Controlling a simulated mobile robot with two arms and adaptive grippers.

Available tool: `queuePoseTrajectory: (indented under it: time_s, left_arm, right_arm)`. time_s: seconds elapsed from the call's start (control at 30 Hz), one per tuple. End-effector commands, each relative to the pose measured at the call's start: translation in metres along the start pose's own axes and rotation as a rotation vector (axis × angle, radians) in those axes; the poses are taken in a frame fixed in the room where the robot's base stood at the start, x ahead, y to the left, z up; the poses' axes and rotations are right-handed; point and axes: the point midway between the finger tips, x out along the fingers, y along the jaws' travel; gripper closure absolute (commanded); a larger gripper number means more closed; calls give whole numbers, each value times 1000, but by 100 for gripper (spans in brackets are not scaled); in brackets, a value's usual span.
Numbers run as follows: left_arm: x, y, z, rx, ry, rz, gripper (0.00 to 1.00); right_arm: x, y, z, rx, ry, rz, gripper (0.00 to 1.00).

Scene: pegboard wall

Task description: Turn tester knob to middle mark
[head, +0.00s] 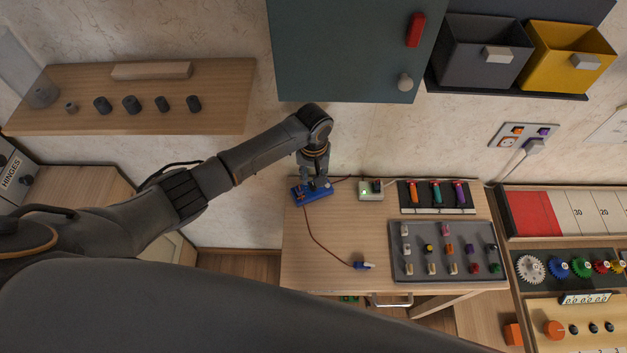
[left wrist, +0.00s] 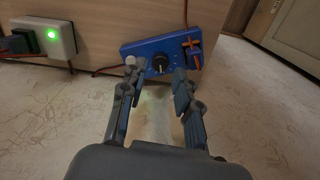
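The tester is a blue box (head: 318,195) at the back left of the wooden table. In the left wrist view the blue tester (left wrist: 135,48) shows a round black knob (left wrist: 159,64) with a light pointer line. Orange-red parts (left wrist: 193,47) sit at its right end. A mark scale is too small to read. My left gripper (head: 315,184) is right over the tester. In the left wrist view its fingers (left wrist: 157,77) are apart, one on each side of the knob, with nothing held. Whether they touch the knob I cannot tell. My right gripper is out of view.
A white box with a green light (head: 370,190) stands just right of the tester. A red cable (head: 316,233) runs to a small blue plug (head: 363,266). A grey tray of small parts (head: 441,250) fills the table's right. A teal cabinet (head: 345,55) hangs above.

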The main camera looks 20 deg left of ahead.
Motion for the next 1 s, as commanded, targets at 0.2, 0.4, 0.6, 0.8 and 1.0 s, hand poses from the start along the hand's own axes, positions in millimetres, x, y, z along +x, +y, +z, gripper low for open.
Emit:
queuePoseTrajectory:
  time_s: [0.2, 0.4, 0.6, 0.8, 1.0]
  left_arm:
    - [-35, 0, 0, 1, 1, 1, 68]
    - [-46, 0, 0, 0, 0, 1, 68]
    - [-46, 0, 0, 0, 0, 0, 68]
    - [-46, 0, 0, 79, 0, 0, 55]
    - [-46, 0, 0, 423, -1, 0, 55]
  right_arm:
    - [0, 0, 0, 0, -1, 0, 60]
    - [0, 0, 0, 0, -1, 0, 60]
    - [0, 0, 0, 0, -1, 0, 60]
    - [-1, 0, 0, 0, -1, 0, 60]
    - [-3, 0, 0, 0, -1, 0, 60]
